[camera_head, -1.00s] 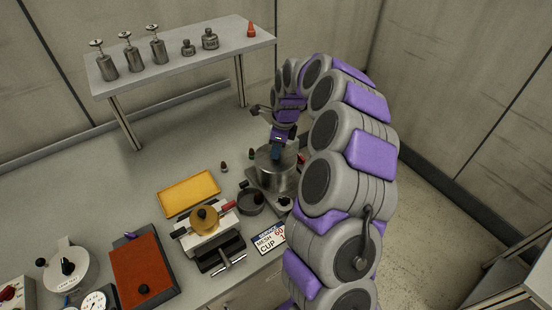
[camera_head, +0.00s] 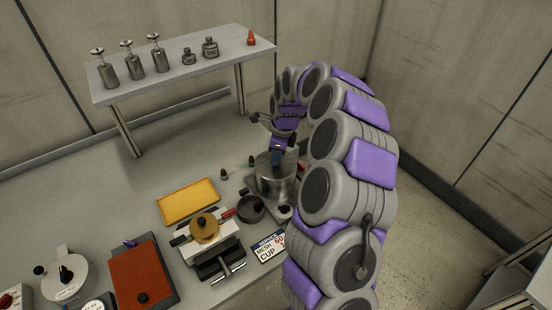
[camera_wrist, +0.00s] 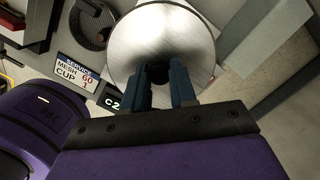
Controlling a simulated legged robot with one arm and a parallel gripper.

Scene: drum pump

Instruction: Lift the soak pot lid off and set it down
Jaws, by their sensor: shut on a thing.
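The soak pot (camera_head: 275,186) is a grey metal cylinder on the bench, left of my arm. Its round brushed-metal lid (camera_wrist: 160,30) fills the top middle of the wrist view. My gripper (camera_head: 276,162) comes down over the pot from above. In the wrist view, my gripper's two blue fingers (camera_wrist: 164,88) are closed on the dark knob (camera_wrist: 158,72) of the lid. The lid looks level and over the pot. I cannot tell whether there is a gap under it.
A dark round mesh cup (camera_head: 250,209) sits left of the pot. A yellow tray (camera_head: 187,201), a brass-topped clamp fixture (camera_head: 205,229) and a sign (camera_head: 270,248) are nearby. A raised shelf (camera_head: 180,68) holds weights and bottles. The bench behind the yellow tray is clear.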

